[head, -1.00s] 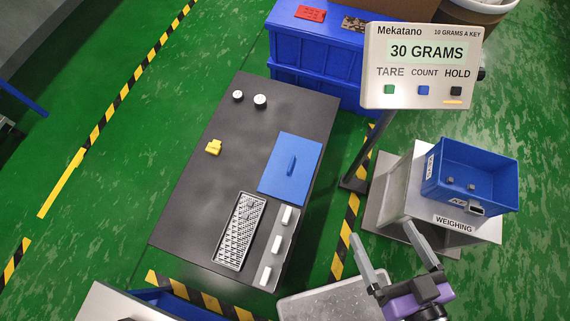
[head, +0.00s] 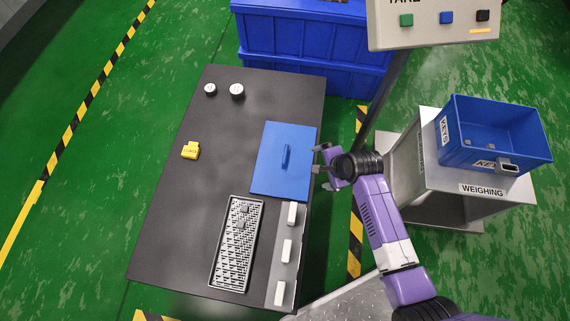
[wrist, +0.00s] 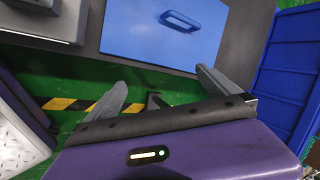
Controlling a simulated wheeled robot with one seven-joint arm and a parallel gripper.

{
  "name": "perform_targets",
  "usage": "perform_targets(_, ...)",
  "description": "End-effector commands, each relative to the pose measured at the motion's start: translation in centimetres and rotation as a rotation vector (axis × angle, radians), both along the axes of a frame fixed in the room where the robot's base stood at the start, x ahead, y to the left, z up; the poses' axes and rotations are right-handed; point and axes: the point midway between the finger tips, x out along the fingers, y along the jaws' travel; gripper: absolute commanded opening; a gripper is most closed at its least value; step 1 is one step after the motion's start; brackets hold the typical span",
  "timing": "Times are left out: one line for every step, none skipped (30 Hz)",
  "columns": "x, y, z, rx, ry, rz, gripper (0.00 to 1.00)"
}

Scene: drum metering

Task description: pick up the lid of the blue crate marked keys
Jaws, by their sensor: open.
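The lid (head: 270,178) is a flat blue panel with a raised blue bar handle (head: 286,156). It lies on the dark table, near its right edge. In the wrist view the lid (wrist: 125,38) is ahead, with its handle (wrist: 180,21) near the top. My gripper (head: 320,160) is open and empty, just right of the lid and apart from the handle. Its two fingers (wrist: 160,77) spread below the lid in the wrist view. The blue crate (head: 513,160) marked keys stands uncovered on the weighing stand, with small grey pieces inside.
The dark table (head: 190,220) also holds a mesh tray (head: 216,268), white blocks (head: 287,250), a yellow weight (head: 190,151) and two white-topped round pieces (head: 237,91). Large blue bins (head: 310,50) stand behind. The display (head: 430,35) and weighing stand (head: 440,165) are to the right.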

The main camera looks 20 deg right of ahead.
Motion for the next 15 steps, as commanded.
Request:
perform_targets(2.2,0.3,-1.5,0.058,0.029,-0.053,1.00)
perform_targets(3.1,0.5,-1.8,0.092,0.052,-0.088,1.00)
perform_targets(4.3,0.8,-2.1,0.137,0.083,-0.131,1.00)
perform_targets(5.1,1.1,-2.2,0.169,0.106,-0.163,1.00)
perform_targets(5.9,1.4,-2.3,0.201,0.129,-0.193,1.00)
perform_targets(6.9,1.8,-2.3,0.242,0.159,-0.230,1.00)
perform_targets(7.5,2.0,-2.3,0.269,0.182,-0.256,1.00)
perform_targets(8.1,2.3,-2.2,0.294,0.203,-0.280,1.00)
perform_targets(8.9,2.7,-2.0,0.323,0.229,-0.308,1.00)
perform_targets(9.3,2.9,-1.9,0.344,0.248,-0.327,1.00)
perform_targets(9.8,3.2,-1.7,0.362,0.263,-0.344,1.00)
perform_targets(10.2,3.5,-1.4,0.382,0.284,-0.362,1.00)
perform_targets(10.5,3.6,-1.3,0.395,0.296,-0.374,1.00)
perform_targets(10.7,3.8,-1.1,0.407,0.308,-0.384,1.00)
perform_targets(11.0,3.9,-1.0,0.417,0.319,-0.395,1.00)
